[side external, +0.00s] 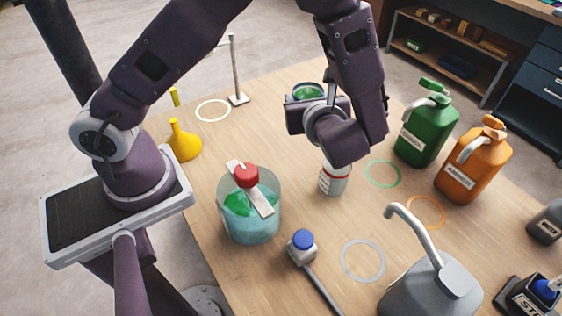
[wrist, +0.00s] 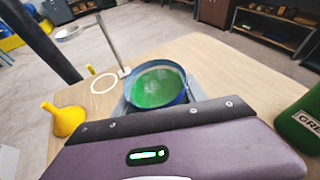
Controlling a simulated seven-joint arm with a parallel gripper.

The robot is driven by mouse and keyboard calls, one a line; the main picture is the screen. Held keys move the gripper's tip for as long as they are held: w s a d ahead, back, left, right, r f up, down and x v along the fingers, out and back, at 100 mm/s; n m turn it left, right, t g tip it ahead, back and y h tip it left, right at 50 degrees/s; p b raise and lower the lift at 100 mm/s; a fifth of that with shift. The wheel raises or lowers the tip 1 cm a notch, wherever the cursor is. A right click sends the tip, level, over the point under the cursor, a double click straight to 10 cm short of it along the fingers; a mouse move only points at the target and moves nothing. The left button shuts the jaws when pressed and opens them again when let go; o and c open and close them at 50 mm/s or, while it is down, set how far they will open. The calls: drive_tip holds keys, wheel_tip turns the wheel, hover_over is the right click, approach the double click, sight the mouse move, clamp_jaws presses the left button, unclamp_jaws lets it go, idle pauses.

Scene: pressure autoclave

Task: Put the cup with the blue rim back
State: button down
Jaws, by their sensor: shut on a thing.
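The cup with the blue rim (wrist: 157,86) is in my gripper in the wrist view, upright or nearly so, with green liquid inside. In the side external view its green contents (side external: 308,91) show at the end of my arm, above the table. My gripper (side external: 303,97) is shut on the cup, with a grey finger on each side of it in the wrist view. Most of the cup's wall is hidden by the gripper. A white ring (side external: 212,110) lies bare on the table beside a thin post (side external: 236,72), beyond the cup in the wrist view.
A glass vessel (side external: 248,222) with a red-knobbed bar, a small red-banded white container (side external: 335,181) and a yellow funnel (side external: 183,142) stand on the table. Green (side external: 427,132), orange (side external: 470,162) and grey (side external: 430,290) jugs stand at the right.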

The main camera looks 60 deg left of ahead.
drive_tip(key=s+a+f+n+g+y, duration=0.1)
drive_tip(key=s+a+f+n+g, duration=0.1)
drive_tip(key=s+a+n+g, duration=0.55)
drive_tip(key=s+a+f+n+g+h, duration=0.1)
drive_tip(key=s+a+n+g+h, duration=0.1)
drive_tip(key=s+n+g+h, duration=0.6)
drive_tip(key=w+d+f+n+g+h, duration=0.1)
drive_tip(key=d+n+g+h, duration=0.1)
drive_tip(key=d+n+h, duration=0.85)
drive_tip(key=w+r+n+t+h, duration=0.3)
drive_tip(key=w+n+t+h, duration=0.5)
drive_tip(key=w+n+t, duration=0.8)
drive_tip(key=n, duration=0.3)
hover_over(290, 171)
drive_tip(key=shift+t, duration=0.35)
drive_tip(key=f, duration=0.6)
drive_tip(key=shift+w+a+f, duration=0.15)
drive_tip(key=shift+w+f, duration=0.05)
drive_tip(key=shift+f, duration=0.2)
drive_tip(key=shift+y, duration=0.25)
drive_tip(key=f, duration=0.4)
drive_tip(key=shift+s+f, duration=0.1)
drive_tip(key=shift+s, duration=0.15)
drive_tip(key=shift+f, duration=0.4)
